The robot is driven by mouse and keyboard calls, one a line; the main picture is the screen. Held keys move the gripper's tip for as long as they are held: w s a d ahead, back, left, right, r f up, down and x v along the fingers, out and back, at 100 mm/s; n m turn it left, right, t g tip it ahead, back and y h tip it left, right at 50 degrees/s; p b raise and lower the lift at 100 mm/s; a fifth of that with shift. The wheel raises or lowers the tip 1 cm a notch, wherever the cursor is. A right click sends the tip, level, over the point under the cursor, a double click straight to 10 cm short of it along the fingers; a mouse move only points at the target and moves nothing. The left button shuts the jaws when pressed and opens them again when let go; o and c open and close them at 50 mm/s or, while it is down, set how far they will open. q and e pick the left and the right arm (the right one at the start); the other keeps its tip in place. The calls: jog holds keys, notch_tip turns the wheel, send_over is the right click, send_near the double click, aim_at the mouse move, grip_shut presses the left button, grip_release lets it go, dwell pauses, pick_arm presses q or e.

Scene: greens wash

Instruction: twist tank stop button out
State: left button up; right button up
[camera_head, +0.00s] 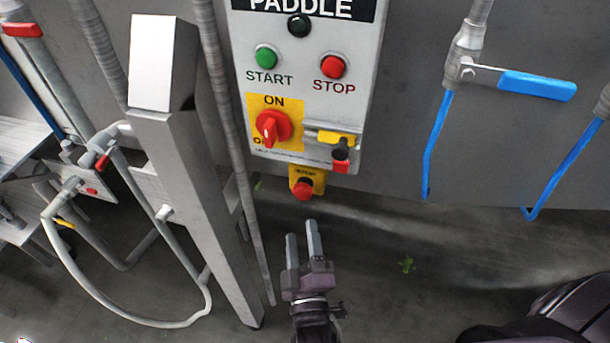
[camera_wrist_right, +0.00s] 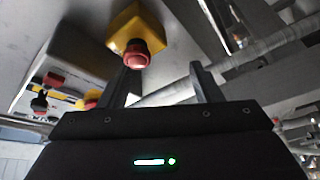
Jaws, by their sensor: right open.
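The tank stop button is a red mushroom button (camera_head: 303,190) on a yellow box (camera_head: 318,178) below the paddle control panel. In the right wrist view the red button (camera_wrist_right: 136,56) hangs from the yellow box (camera_wrist_right: 134,25), close to the left finger in that picture. My right gripper (camera_head: 303,240) is open and empty, with its fingers pointing up toward the button, a little below it in the head view. No contact with the button shows. In the wrist view the two fingers (camera_wrist_right: 165,85) stand apart. My left gripper is not in view.
The paddle panel (camera_head: 350,110) carries a green start button (camera_head: 266,57), a red stop button (camera_head: 333,67) and a red rotary switch (camera_head: 272,127). A grey post (camera_head: 190,200) stands left of my right gripper. A blue-handled valve (camera_head: 537,86) is at the right.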

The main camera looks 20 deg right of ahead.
aim_at(303, 198)
jog(key=shift+m+h, duration=0.3)
jog(key=shift+h, duration=0.2)
jog(key=w+r, duration=0.1)
jog(key=w+d+r+p, duration=0.1)
jog(key=r, duration=0.1)
jog(key=w+r, duration=0.1)
jog(key=shift+d+r+p, duration=0.2)
jog(key=shift+d+p, duration=0.05)
jog(key=shift+p, duration=0.05)
jog(key=p+x, duration=0.1)
jog(key=x, duration=0.2)
jog(key=shift+w+d+f, duration=0.1)
jog(key=shift+w+f, duration=0.1)
jog(key=shift+w, duration=0.2)
jog(key=c, duration=1)
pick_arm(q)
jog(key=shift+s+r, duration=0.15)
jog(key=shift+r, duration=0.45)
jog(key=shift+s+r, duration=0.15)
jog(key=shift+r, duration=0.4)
pick_arm(e)
jog(key=shift+o, duration=0.2)
